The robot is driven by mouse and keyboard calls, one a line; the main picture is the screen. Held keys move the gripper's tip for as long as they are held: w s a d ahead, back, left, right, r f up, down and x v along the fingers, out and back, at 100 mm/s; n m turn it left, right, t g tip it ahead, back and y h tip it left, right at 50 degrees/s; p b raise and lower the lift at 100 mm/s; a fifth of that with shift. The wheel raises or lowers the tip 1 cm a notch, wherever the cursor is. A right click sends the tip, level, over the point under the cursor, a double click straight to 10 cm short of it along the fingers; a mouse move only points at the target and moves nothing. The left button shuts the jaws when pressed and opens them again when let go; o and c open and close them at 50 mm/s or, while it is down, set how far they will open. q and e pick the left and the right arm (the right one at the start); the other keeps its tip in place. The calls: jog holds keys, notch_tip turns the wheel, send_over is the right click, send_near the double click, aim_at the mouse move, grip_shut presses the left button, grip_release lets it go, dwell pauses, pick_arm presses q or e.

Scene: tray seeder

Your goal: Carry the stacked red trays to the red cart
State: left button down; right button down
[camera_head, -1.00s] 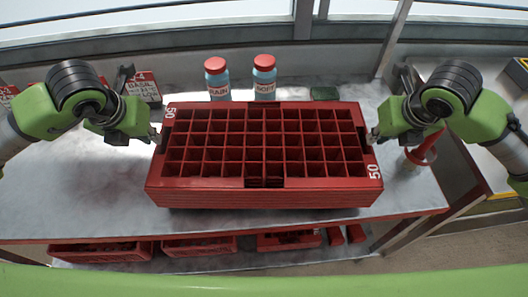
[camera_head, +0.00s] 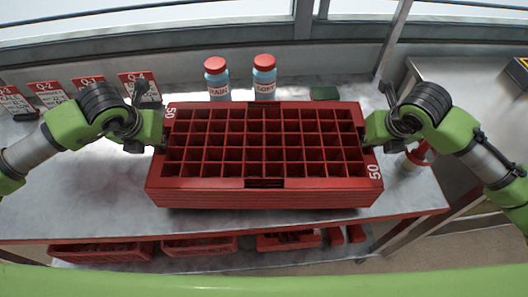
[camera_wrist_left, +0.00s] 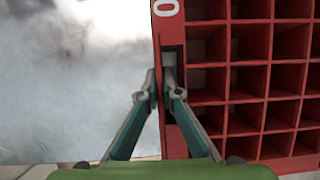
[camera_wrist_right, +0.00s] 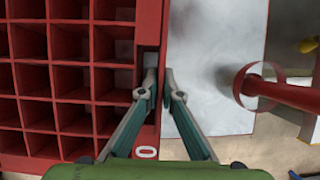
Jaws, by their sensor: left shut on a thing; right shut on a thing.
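The stacked red trays (camera_head: 262,199) rest on the metal table, with a grid of empty square cells on top and "50" printed at two corners. My left gripper (camera_head: 162,146) is at the stack's left end. In the left wrist view its fingers (camera_wrist_left: 165,85) are shut on the end wall, one finger on each side. My right gripper (camera_head: 366,146) is at the right end. In the right wrist view its fingers (camera_wrist_right: 158,85) straddle that end wall and are shut on it. The red cart cannot be made out in these frames.
Two bottles with red caps (camera_head: 216,79) (camera_head: 264,78) and a dark green block (camera_head: 324,93) stand behind the stack. Several labelled cards (camera_head: 138,88) are at the back left. A red funnel-like thing (camera_head: 416,156) stands right of the stack. Red bins (camera_head: 100,252) sit on the lower shelf.

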pick_arm(q)
jog(key=shift+w+r, duration=0.1)
jog(key=shift+r, duration=0.05)
pick_arm(e)
jog(key=shift+w+r, duration=0.1)
jog(key=shift+r, duration=0.05)
